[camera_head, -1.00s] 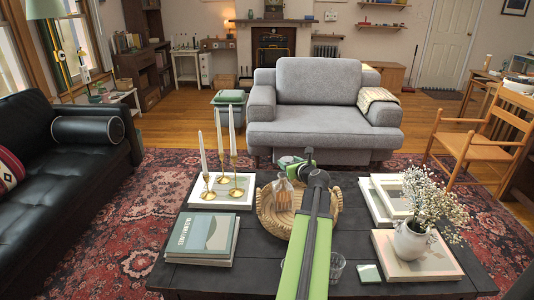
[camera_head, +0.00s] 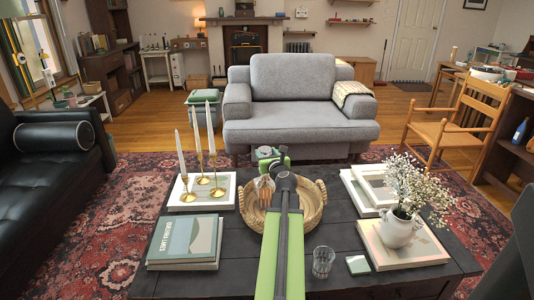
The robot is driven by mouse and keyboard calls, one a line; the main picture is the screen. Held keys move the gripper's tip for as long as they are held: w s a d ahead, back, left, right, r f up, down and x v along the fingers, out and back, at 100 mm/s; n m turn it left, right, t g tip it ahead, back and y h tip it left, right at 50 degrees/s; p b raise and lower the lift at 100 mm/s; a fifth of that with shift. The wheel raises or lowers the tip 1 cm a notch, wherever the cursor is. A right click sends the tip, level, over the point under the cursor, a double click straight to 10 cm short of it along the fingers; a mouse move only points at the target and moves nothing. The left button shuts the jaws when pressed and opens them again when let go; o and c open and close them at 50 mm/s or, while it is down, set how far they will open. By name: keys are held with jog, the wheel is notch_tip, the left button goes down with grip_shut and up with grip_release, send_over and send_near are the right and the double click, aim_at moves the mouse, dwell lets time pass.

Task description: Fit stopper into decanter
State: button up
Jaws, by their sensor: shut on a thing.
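A glass decanter (camera_head: 264,191), with an amber tint low down, stands upright at the left side of a round wicker tray (camera_head: 314,221) on the dark coffee table. My green gripper (camera_head: 269,158) is at the far end of my arm, close to the decanter's top in the picture. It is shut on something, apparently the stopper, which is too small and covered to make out. I cannot tell whether the stopper touches the decanter's neck. My arm hides the middle of the tray.
A tumbler (camera_head: 323,262) and a small pale coaster (camera_head: 358,265) are right of my arm. Books (camera_head: 187,240) and brass candlesticks (camera_head: 199,185) stand left. A white flower vase (camera_head: 398,229) stands right on a book. A grey armchair (camera_head: 297,95) is behind the table.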

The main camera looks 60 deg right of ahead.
jog(key=shift+s+a+f+b, duration=0.1)
jog(key=shift+f+b, duration=1.85)
jog(key=shift+f, duration=0.2)
jog(key=shift+f+b, duration=1.45)
jog(key=o, duration=1.5)
jog(key=shift+r, duration=0.1)
